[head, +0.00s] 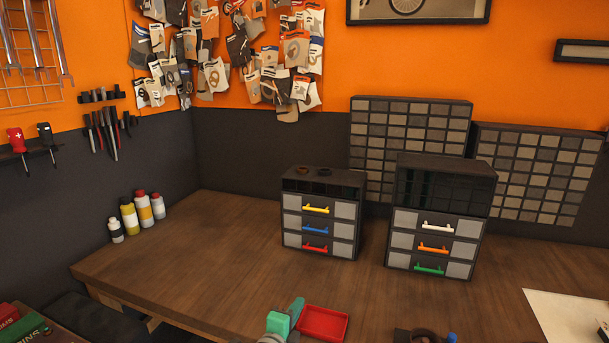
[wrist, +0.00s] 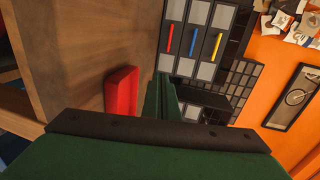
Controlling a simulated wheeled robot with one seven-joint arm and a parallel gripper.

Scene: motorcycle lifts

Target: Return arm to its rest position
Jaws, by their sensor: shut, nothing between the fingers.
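My gripper (wrist: 167,98) has dark green fingers that are together with nothing between them. In the head view my gripper (head: 290,316) shows at the bottom edge as a teal shape just left of the red tray (head: 323,322). The fingers point toward the left drawer unit (head: 320,212), which has yellow, blue and red handles. They are apart from it. The wrist view is turned sideways and shows the red tray (wrist: 121,92) beside the fingers and the drawer unit (wrist: 190,70) beyond them. Most of my arm is out of view.
A second drawer unit (head: 436,215) with white, orange and green handles stands to the right. Small bottles (head: 129,217) stand at the back left of the wooden bench (head: 220,255). A white sheet (head: 570,318) lies at the right. The bench's left middle is clear.

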